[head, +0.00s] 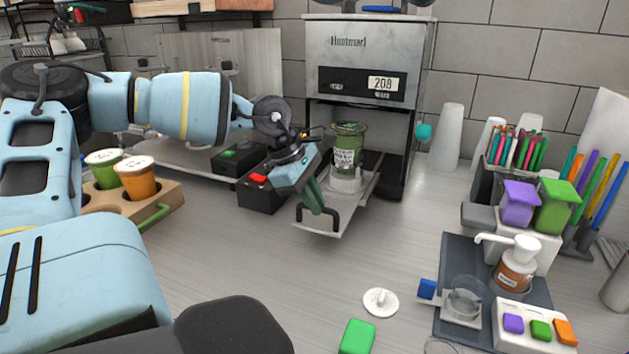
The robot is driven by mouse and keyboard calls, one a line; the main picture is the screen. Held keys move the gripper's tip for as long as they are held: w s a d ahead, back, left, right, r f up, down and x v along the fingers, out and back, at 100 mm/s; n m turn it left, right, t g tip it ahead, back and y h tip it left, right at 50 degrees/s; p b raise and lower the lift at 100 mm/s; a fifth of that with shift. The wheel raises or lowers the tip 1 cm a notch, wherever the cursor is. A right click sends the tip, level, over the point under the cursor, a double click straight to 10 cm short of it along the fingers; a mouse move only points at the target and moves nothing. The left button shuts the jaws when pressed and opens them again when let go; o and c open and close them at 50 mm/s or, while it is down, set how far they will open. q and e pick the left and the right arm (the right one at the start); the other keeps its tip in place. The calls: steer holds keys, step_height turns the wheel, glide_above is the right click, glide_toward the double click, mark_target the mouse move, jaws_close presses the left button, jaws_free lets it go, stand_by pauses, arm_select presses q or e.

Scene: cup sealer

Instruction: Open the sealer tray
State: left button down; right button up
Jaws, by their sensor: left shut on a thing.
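The cup sealer (335,62) stands at the back centre, a grey metal machine with a lit "208" display. Its sealer tray (362,190) is out in front of the machine's opening, with a dark handle (331,222) at its front. A green cup with a label (348,150) stands upright in the tray's holder. My left gripper (314,205) reaches in from the left and is shut on the tray handle. The fingers partly cover the handle, so the exact contact is hard to see. My right gripper is not in view.
A wooden carrier (171,205) with two lidded cups stands at the left. Dark boxes with a red (259,178) and a green button sit beside my left gripper. Pump bottle (516,265), dispensers and straws crowd the right.

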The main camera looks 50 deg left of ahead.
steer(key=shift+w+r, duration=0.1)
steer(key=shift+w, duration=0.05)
arm_select(q)
steer(key=c, duration=1.5)
jaws_free()
steer(key=shift+o, duration=0.2)
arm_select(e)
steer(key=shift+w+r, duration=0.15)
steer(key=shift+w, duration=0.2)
arm_select(q)
steer(key=shift+r, duration=0.15)
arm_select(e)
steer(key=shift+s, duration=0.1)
arm_select(q)
steer(key=shift+a+r, duration=0.15)
steer(key=shift+r, duration=0.15)
steer(key=p+v, duration=0.1)
steer(key=v, duration=0.6)
steer(key=shift+s, duration=0.15)
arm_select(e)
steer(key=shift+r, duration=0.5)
